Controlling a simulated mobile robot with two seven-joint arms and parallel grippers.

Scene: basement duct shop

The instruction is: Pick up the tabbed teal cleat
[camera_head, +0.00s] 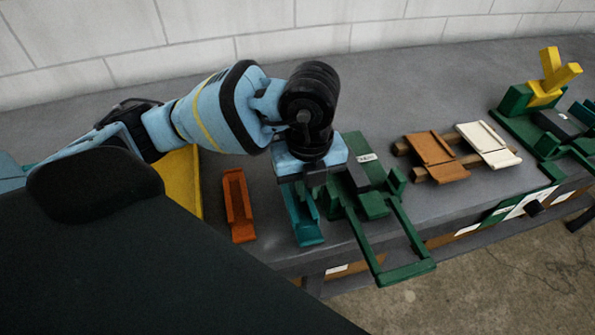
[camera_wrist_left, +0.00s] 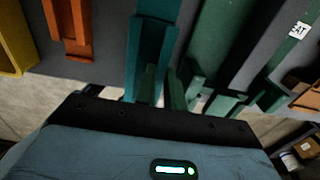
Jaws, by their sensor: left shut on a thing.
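The teal cleat (camera_head: 305,222) is a channel-shaped piece at the front of the bench, just left of the green fixture. My left gripper (camera_head: 312,180) points down over its far end and is shut on it. That end is hidden under the gripper. In the left wrist view the teal cleat (camera_wrist_left: 151,45) runs up from the gripper's edge, and a short upright piece shows at its near end. I cannot tell whether the cleat is clear of the bench. My right gripper is not in view.
An orange channel piece (camera_head: 238,205) lies left of the teal cleat, beside a yellow tray (camera_head: 183,182). The green fixture (camera_head: 372,205) stands close on the right, its frame overhanging the front edge. Brown (camera_head: 436,156) and cream (camera_head: 487,143) pieces lie on wooden bars farther right.

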